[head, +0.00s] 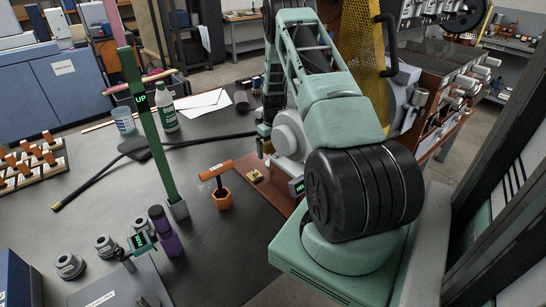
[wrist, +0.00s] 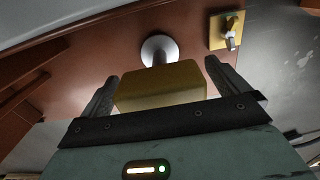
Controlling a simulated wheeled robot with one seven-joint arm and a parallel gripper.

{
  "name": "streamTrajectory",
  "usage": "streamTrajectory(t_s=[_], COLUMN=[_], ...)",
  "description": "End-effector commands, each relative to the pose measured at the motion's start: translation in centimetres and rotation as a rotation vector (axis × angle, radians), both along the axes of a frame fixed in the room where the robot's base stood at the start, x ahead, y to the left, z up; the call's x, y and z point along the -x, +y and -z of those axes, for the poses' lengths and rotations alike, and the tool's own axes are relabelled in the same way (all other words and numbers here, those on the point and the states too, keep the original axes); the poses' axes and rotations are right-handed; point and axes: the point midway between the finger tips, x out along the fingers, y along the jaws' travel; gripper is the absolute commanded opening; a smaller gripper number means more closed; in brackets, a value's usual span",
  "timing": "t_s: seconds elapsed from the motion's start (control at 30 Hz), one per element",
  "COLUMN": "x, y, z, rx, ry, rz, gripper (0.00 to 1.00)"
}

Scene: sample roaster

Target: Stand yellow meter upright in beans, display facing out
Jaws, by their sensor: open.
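A yellow-tan block (wrist: 160,86), which I take to be the yellow meter, sits between the fingers of my gripper (wrist: 161,72) in the wrist view. My gripper is open, with a finger on either side of the block. Whether either finger touches it is unclear. No display face shows on the block from here. A pale round disc with a short stem (wrist: 158,50) is just beyond the block. In the head view my arm hides most of the area around the gripper, and I cannot make out the meter there. I cannot identify any beans in either view.
A red-brown surface (wrist: 100,60) lies beyond the gripper, bearing a small yellow plate with a metal lever (wrist: 226,24). A green post marked UP (head: 150,125), an orange-handled tool (head: 221,190) and grey cups (head: 70,266) stand on the dark table (head: 215,262).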

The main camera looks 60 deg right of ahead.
Motion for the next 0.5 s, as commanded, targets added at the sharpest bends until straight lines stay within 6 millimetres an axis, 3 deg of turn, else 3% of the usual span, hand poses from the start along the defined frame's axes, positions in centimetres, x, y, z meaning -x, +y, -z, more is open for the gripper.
streamTrajectory(t_s=[0.13,0.4,0.5], x=[0.0,0.0,0.0], y=[0.0,0.0,0.0], z=[1.5,1.8,1.8], rx=[0.0,0.001,0.001], ry=[0.001,-0.001,-0.001], rz=[0.0,0.0,0.0], gripper=[1.0,1.0,0.72])
